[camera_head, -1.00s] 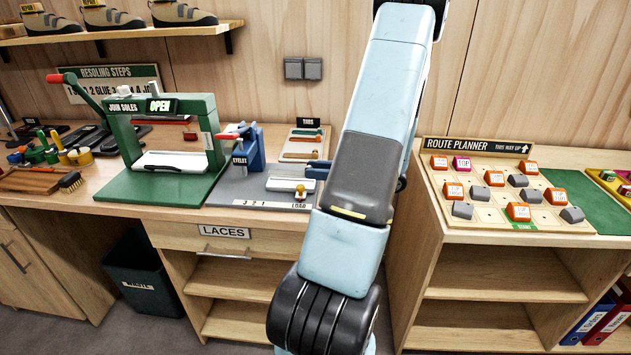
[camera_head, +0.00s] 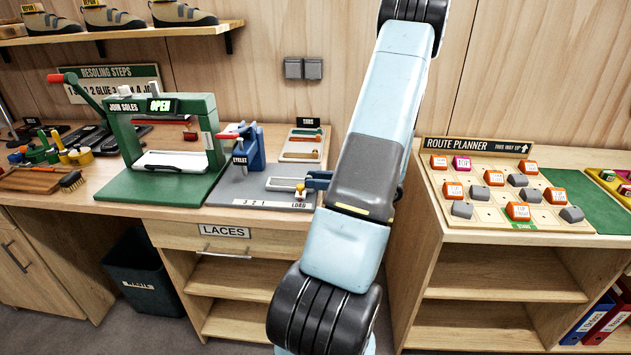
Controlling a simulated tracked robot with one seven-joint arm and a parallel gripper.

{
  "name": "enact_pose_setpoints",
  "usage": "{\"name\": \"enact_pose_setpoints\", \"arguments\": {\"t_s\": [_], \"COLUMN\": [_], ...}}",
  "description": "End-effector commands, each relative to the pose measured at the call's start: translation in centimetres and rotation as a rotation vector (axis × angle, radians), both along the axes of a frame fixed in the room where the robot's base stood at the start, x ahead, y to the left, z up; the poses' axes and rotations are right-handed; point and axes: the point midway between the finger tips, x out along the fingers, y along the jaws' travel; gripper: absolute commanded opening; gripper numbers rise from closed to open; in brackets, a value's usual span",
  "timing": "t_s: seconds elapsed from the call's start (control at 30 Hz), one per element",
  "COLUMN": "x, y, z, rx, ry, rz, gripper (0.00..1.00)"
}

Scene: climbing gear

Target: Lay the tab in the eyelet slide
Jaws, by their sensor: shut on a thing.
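The eyelet press (camera_head: 250,150) is a blue stand with a red-tipped lever, on a grey plate at the middle of the bench. Its pale slide (camera_head: 280,184) lies at the plate's right, near the LOAD mark, with a small brass and red piece (camera_head: 300,190) at its right end. My gripper (camera_head: 308,181) is low beside that right end, coming in from the right. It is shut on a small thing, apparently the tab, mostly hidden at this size. I cannot tell whether the tab touches the slide. My arm hides the bench to the right.
A tabs board (camera_head: 290,157) with coloured tabs stands behind the plate. The green sole press (camera_head: 165,185) marked OPEN is to the left. The route planner board (camera_head: 480,214) is on the right-hand bench. A wooden wall rises behind.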

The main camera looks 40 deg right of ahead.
Motion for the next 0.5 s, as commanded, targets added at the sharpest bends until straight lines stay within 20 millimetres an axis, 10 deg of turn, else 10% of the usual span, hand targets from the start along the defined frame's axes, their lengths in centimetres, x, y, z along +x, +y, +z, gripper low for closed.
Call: {"name": "enact_pose_setpoints", "arguments": {"t_s": [0.33, 0.37, 0.5], "x": [-0.33, -0.36, -0.42], "y": [0.13, 0.14, 0.15], "z": [-1.43, -1.44, -1.45], "rx": [0.0, 0.0, 0.0], "ry": [0.019, 0.019, 0.02], "rz": [0.0, 0.001, 0.0], "gripper": [0.06, 0.37, 0.46]}}
